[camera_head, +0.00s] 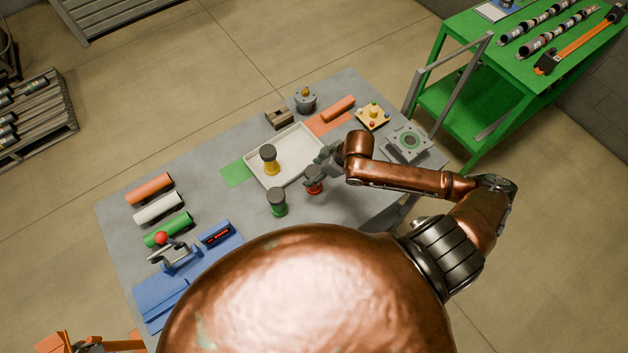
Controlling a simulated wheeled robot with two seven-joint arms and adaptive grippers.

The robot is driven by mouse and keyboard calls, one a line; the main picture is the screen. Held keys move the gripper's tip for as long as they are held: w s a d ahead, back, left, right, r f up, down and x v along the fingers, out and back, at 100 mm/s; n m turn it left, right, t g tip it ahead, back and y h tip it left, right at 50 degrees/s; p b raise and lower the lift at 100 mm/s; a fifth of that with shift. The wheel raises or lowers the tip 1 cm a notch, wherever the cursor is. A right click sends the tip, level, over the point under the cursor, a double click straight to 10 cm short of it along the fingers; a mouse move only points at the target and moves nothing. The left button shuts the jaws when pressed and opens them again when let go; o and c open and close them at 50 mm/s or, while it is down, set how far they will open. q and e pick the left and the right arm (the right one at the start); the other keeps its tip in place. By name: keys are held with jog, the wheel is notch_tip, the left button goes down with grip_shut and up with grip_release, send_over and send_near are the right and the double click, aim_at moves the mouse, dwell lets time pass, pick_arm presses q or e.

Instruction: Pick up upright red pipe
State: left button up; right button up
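The upright red pipe (313,188) stands on the grey table, just right of the white tray's near corner. It is a short piece with a dark upper part and a red lower part. My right gripper (318,168) is close at its top, reaching in from the right. The gripper's dark fingers overlap the pipe's top, so I cannot tell whether they touch it or are closed. An upright green pipe (278,209) stands to its left, and an upright yellow pipe (271,168) stands in the tray. My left gripper is not in view.
The white tray (311,137) lies mid-table. Orange, white and green cylinders lie at the left, by a blue fixture (160,301) with a red-knobbed clamp. A yellow block (372,116) and a grey fixture (408,142) are at the right. A green cart (462,97) stands beyond.

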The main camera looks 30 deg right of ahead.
grip_shut()
dwell(0.5)
jog(key=shift+r, duration=0.1)
